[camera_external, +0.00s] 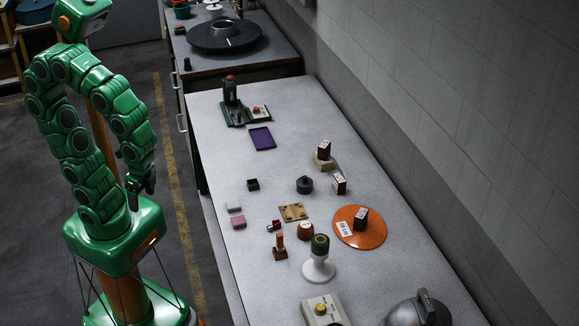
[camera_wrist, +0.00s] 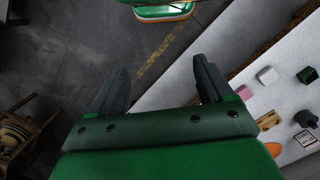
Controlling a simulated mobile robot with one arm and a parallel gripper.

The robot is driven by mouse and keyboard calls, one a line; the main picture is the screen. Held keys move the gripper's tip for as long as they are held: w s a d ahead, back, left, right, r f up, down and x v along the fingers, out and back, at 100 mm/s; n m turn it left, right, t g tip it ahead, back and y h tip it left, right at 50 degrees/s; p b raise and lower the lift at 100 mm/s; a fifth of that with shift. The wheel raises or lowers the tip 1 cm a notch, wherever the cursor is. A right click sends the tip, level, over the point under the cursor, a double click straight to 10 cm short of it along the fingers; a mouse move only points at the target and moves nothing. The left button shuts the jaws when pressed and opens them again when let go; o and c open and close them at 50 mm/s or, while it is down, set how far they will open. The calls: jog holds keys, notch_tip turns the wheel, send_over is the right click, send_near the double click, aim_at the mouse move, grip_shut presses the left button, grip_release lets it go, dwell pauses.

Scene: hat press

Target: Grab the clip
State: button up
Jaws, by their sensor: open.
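No object is clearly recognisable as a clip. A small red and dark piece (camera_external: 273,226) lies on the grey table (camera_external: 215,120), beside a wooden board, but it is too small to identify. My gripper (camera_external: 141,188) hangs at the left, beside the table and apart from everything on it.
A pink block (camera_external: 238,222), a dark green box (camera_external: 253,184), a wooden board (camera_external: 293,212), a red-handled stamp (camera_external: 280,248), a white stand (camera_external: 318,269) and an orange disc (camera_external: 350,234) crowd the table's nearer half. A purple tray (camera_external: 262,139) lies farther back. A wall borders the right.

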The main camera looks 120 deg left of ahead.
aim_at(274, 222)
jog(key=w+a+f+n+t+h, duration=0.1)
jog(key=w+a+f+n+h, duration=0.25)
jog(key=w, duration=0.35)
jog(key=w+a+f+n+t+h, duration=0.1)
jog(key=w+a+f+n+h, duration=0.1)
jog(key=w+n, duration=0.4)
jog(key=w+a+f+n+t+h, duration=0.2)
jog(key=w+n+h, duration=0.1)
jog(key=w, duration=0.5)
jog(key=w+a+f+n+t, duration=0.1)
jog(key=a+f+n+t, duration=0.1)
jog(key=a+n, duration=0.3)
jog(key=w+a+f+n+t, duration=0.1)
jog(key=a+f+n+t, duration=0.2)
jog(key=a, duration=0.8)
jog(key=w+a+f+n+t, duration=0.1)
jog(key=a+f+n+t, duration=0.2)
jog(key=a+f+n, duration=0.3)
jog(key=shift+w+a+f+n+y, duration=0.1)
jog(key=shift+a+n+y, duration=0.1)
jog(key=shift+a, duration=0.45)
jog(key=shift+a+f+n+y, duration=0.1)
jog(key=shift+a+n+y, duration=0.05)
jog(key=shift+a, duration=0.5)
jog(key=shift+t, duration=0.3)
jog(key=shift+x, duration=3.85)
jog(key=shift+d+r, duration=0.1)
jog(key=shift+d, duration=0.05)
jog(key=shift+c, duration=0.3)
jog(key=c, duration=1)
